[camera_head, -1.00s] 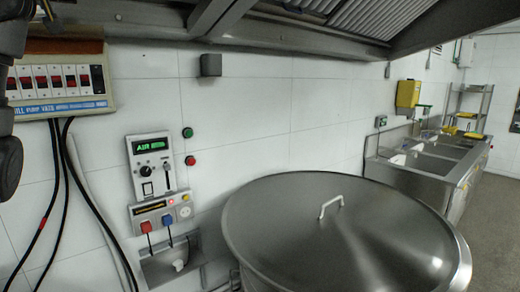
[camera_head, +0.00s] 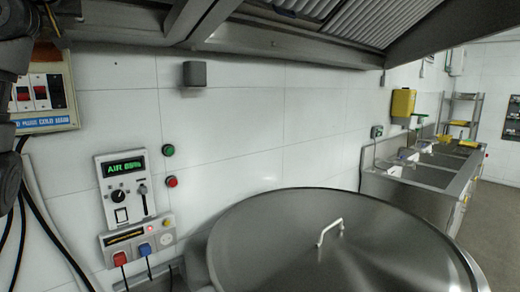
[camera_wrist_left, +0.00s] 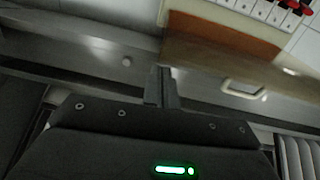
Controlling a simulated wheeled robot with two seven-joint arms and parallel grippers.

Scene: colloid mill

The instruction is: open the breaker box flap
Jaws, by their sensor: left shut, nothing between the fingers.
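The breaker box (camera_head: 62,118) is at the upper left of the head view, on the tiled wall. Red-and-white and dark switches show on its front, and my dark left arm hides its left part. In the left wrist view the breaker box (camera_wrist_left: 288,12) is at the upper right, with a row of switches. A brown-orange panel (camera_wrist_left: 225,35) is beside the switches; I cannot tell whether it is the flap. My left gripper (camera_wrist_left: 163,72) is shut and empty, with its fingertips just below and left of that panel. I cannot tell whether they touch anything.
A steel hood (camera_head: 250,40) hangs close above. Black cables run down below the box. A control panel (camera_head: 125,190) is on the wall, and a large lidded vessel (camera_head: 270,240) fills the lower middle. Sinks (camera_head: 415,175) stand at the right.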

